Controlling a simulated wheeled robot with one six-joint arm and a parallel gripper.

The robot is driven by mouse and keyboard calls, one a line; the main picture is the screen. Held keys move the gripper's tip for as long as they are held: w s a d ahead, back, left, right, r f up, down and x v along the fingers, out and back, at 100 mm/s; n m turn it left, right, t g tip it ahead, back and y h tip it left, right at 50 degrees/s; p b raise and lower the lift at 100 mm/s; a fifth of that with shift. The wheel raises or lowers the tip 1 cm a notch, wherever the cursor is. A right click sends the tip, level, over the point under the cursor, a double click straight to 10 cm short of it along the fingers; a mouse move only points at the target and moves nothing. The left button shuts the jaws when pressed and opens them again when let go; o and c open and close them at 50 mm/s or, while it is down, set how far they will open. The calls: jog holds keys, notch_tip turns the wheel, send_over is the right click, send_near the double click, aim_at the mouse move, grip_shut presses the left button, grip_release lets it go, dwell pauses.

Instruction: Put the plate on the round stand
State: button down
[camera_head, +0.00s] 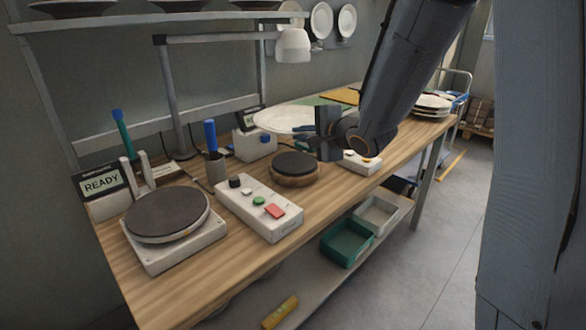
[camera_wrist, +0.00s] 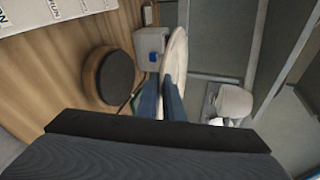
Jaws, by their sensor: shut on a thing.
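A white plate (camera_head: 282,118) is held roughly level above the far middle of the bench in the head view. My gripper (camera_head: 302,130) is shut on its near edge. The wrist view shows the plate (camera_wrist: 176,55) nearly edge-on between my two blue fingers (camera_wrist: 172,88). The round stand (camera_head: 295,167), a wooden base with a dark top, is on the bench in front of and below the plate. It also shows in the wrist view (camera_wrist: 108,77), left of the plate and apart from it. The stand's top is bare.
A control box (camera_head: 260,207) with coloured buttons and a scale-like unit with a dark disc (camera_head: 166,215) stand at the left. A white box with a blue knob (camera_head: 255,144) stands behind the stand. A lamp (camera_head: 293,45) hangs over the bench. Stacked plates (camera_head: 433,104) are at the far right.

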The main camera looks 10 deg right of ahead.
jog(key=shift+w+f+b, duration=0.25)
jog(key=shift+f+b, duration=0.2)
jog(key=shift+f, duration=5.3)
jog(key=c, duration=1.9)
grip_release()
jog(key=shift+s+f, duration=0.1)
